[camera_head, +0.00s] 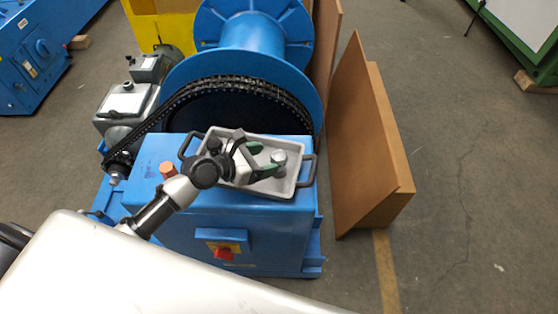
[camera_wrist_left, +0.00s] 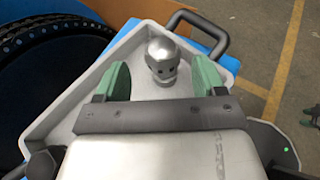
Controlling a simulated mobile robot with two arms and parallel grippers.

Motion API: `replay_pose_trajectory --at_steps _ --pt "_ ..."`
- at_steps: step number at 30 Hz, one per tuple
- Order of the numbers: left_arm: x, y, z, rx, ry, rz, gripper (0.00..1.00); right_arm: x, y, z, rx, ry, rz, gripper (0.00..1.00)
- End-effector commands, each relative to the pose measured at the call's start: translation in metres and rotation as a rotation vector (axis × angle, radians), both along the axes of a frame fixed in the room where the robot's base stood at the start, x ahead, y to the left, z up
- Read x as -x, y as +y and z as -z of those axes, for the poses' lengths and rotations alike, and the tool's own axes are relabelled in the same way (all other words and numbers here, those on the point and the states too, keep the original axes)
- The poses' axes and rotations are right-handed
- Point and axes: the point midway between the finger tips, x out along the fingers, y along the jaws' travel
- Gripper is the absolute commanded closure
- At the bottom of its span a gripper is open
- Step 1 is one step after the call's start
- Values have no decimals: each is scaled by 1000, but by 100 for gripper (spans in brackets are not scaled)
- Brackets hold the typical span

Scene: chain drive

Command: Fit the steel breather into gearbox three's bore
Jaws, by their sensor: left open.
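The steel breather (camera_head: 279,157) is a small domed silver piece with small dark holes in its side. It stands upright in the grey tray (camera_head: 229,134) on top of the blue machine housing. My left gripper (camera_head: 266,161) is open over the tray, its green fingers pointing at the breather. In the left wrist view the breather (camera_wrist_left: 162,52) sits centred between and just beyond the open fingertips, apart from both. A small dark and green part at that view's right edge looks like my right gripper (camera_wrist_left: 311,116), mostly cut off. I cannot pick out gearbox three's bore.
The tray has dark handles at both ends. An orange cap (camera_head: 168,169) is left of it. A chain wheel (camera_head: 235,110) and blue drum stand behind, with a grey motor unit (camera_head: 127,101) at left.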

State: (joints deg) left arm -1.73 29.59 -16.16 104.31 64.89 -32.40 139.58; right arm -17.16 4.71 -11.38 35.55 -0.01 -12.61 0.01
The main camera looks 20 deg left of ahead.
Motion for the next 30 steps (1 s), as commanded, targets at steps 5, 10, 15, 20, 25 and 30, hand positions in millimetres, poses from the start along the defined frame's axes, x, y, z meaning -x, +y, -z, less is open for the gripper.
replay_pose_trajectory --at_steps 5,10,15,20,25,30 --pt "-12 -11 5 -1 -2 1 30 0 1 -1 -1 -1 -1 55" --pt "-25 -24 10 -2 -2 2 30 0 1 -6 -1 -1 -2 55" --pt "-41 -39 20 -2 -1 2 30 0 3 -6 -4 0 -1 55" --pt "-47 -45 24 -3 -2 2 30 0 4 -6 -5 0 -1 55" --pt "-46 -44 24 -3 -2 2 30 0 4 -6 -5 0 -1 55" --pt "-46 -44 24 -3 -2 2 56 0 4 -6 -5 0 -1 55"
